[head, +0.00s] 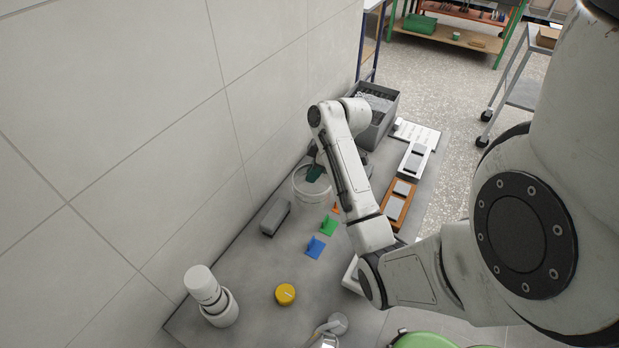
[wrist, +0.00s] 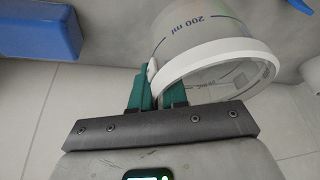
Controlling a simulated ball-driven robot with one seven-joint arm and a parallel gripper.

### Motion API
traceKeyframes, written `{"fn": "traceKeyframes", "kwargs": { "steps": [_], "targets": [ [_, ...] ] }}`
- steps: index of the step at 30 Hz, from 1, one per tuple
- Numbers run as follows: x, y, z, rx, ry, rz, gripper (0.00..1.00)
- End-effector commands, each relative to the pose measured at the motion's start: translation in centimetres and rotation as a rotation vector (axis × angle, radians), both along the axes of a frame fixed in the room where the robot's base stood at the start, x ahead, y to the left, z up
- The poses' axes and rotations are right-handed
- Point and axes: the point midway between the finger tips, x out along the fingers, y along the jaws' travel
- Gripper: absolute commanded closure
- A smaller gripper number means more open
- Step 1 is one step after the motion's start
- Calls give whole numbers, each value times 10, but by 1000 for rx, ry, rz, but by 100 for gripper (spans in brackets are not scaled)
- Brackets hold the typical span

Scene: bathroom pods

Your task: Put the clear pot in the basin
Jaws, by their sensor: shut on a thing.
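The clear pot (head: 312,188) is a see-through cup with a white rim, near the wall on the grey counter in the head view. In the wrist view the pot (wrist: 205,38) shows a "200 ml" mark, and its white rim runs between my green fingers. My gripper (wrist: 158,92) is shut on that rim. In the head view my gripper (head: 315,173) is at the pot's far side, partly hidden by my arm. I cannot tell whether the pot touches the counter. A grey open-topped container (head: 378,128) stands at the counter's far end; I cannot tell if it is the basin.
A grey block (head: 274,216) lies left of the pot. Green (head: 328,226) and blue (head: 315,247) pieces lie in front of it. A yellow disc (head: 285,294) and a white cylinder (head: 203,285) are nearer. Orange (head: 395,208) and white trays line the right edge.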

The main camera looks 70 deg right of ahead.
Motion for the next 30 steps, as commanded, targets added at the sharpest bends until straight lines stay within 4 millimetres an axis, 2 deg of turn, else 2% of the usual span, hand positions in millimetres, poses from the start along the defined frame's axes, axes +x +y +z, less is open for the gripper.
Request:
{"fn": "traceKeyframes", "kwargs": {
  "steps": [9, 19, 21, 30],
  "targets": [
    [-41, -11, 58, -1, 0, -5, 100],
    [-105, -27, 86, 0, 0, -6, 100],
    [-107, -30, 79, -5, -1, -4, 100],
    [-117, -34, 85, -9, -3, -5, 100]
  ]
}}
